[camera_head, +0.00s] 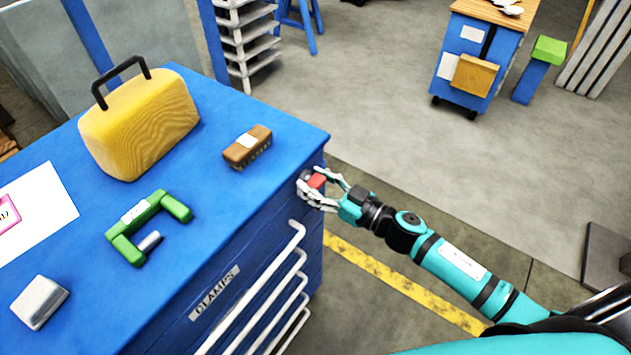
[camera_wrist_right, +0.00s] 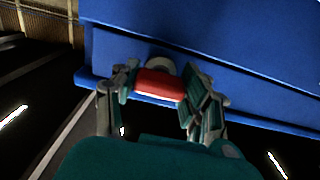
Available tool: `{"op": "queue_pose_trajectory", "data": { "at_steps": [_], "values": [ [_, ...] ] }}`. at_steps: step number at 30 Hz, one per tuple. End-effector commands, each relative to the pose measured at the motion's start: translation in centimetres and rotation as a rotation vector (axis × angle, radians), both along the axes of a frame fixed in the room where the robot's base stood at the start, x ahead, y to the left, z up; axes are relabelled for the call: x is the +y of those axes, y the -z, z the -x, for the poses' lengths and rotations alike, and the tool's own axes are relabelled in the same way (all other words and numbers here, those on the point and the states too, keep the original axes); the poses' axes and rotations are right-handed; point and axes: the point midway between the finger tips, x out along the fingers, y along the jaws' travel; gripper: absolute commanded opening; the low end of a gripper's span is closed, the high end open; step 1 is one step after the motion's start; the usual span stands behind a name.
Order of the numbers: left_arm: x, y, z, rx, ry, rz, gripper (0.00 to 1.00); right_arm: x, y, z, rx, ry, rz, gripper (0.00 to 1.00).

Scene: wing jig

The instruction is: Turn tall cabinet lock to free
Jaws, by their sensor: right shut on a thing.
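The blue cabinet (camera_head: 275,225) has a drawer front labelled CLAMPS and several white bar handles. A red lock knob (camera_head: 317,181) with a grey round base sits high on the cabinet front, near its right corner. My right gripper (camera_head: 321,188) is at the knob, its fingers on either side of it. In the right wrist view, the red knob (camera_wrist_right: 160,84) lies between the fingers of the right gripper (camera_wrist_right: 160,98), against the blue front (camera_wrist_right: 240,85). My left gripper is not in view.
On the cabinet top are a yellow case (camera_head: 140,120), a brown brush-like block (camera_head: 247,146), a green clamp-like frame (camera_head: 145,225) and a grey-white block (camera_head: 40,302). A blue cart (camera_head: 475,65) stands farther back. The floor between is clear.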

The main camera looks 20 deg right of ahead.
Motion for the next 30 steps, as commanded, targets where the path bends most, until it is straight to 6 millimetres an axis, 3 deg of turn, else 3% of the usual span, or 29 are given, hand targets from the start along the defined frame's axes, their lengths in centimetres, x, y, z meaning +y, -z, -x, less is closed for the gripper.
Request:
{"op": "queue_pose_trajectory", "data": {
  "at_steps": [11, 30],
  "values": [
    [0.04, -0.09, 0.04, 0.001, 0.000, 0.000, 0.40, -0.05, -0.04, -0.02, -0.073, 0.001, 0.094, 0.13],
    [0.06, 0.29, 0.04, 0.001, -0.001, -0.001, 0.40, -0.03, 0.04, -0.02, -0.429, 0.000, 0.550, 0.13]
  ]
}}
